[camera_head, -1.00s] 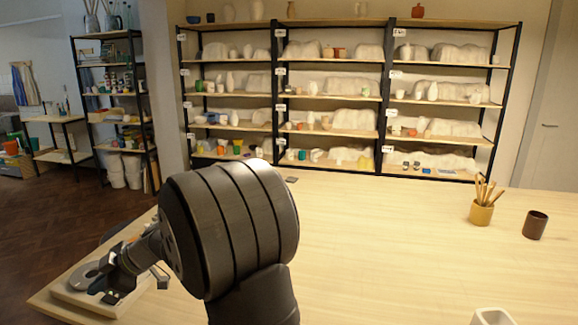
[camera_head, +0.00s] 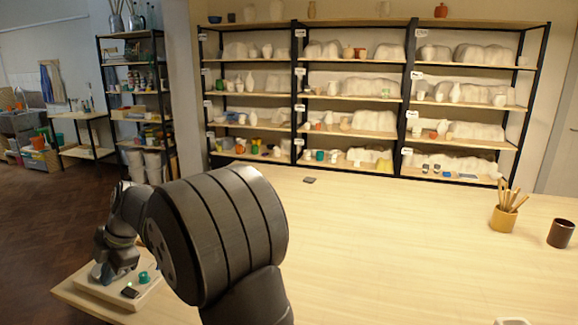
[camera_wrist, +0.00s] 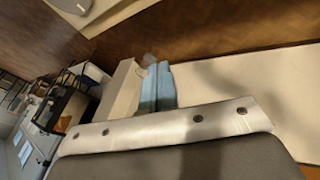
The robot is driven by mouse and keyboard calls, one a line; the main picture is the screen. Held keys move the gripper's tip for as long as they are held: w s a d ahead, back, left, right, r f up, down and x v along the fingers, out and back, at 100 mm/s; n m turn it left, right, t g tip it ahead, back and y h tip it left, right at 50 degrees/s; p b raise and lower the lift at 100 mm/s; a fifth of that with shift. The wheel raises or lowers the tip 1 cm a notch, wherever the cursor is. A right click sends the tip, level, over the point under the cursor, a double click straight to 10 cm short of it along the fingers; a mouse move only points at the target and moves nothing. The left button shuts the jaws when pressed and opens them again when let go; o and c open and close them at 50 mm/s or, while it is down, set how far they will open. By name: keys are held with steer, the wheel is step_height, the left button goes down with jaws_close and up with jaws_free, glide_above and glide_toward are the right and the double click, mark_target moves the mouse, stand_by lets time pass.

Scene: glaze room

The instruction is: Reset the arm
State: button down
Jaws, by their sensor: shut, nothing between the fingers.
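My gripper (camera_head: 112,268) is at the lower left in the head view, at the end of my folded arm, low over a cream board (camera_head: 152,298) at the table's left corner. The arm hides part of this area, and I cannot tell whether the gripper touches the board. In the wrist view the pale blue finger pads (camera_wrist: 158,86) are together with nothing between them. A green knob (camera_head: 144,277) and a small dark block (camera_head: 130,292) show on the board beside the gripper.
The pale wooden table (camera_head: 400,250) is mostly clear. A small dark flat item (camera_head: 310,180) lies near its back edge. A yellow pot of brushes (camera_head: 503,218) and a dark cup (camera_head: 561,233) stand at the right. Shelves of pottery (camera_head: 355,98) stand behind.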

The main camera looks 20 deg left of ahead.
steer(key=shift+w+a+r+n+t+h, duration=0.2)
steer(key=shift+w+r+n+t+h, duration=0.2)
steer(key=shift+w+r+t, duration=0.25)
steer(key=shift+w+a+r+n+t+h, duration=0.2)
steer(key=shift+w+r+n+t+h, duration=0.2)
steer(key=shift+r+t, duration=0.45)
steer(key=shift+w+a+r+n+t+h, duration=0.2)
steer(key=shift+w+r+n+t+h, duration=0.2)
steer(key=shift+w+r+t, duration=0.35)
steer(key=shift+s+r, duration=0.1)
steer(key=shift+s, duration=0.1)
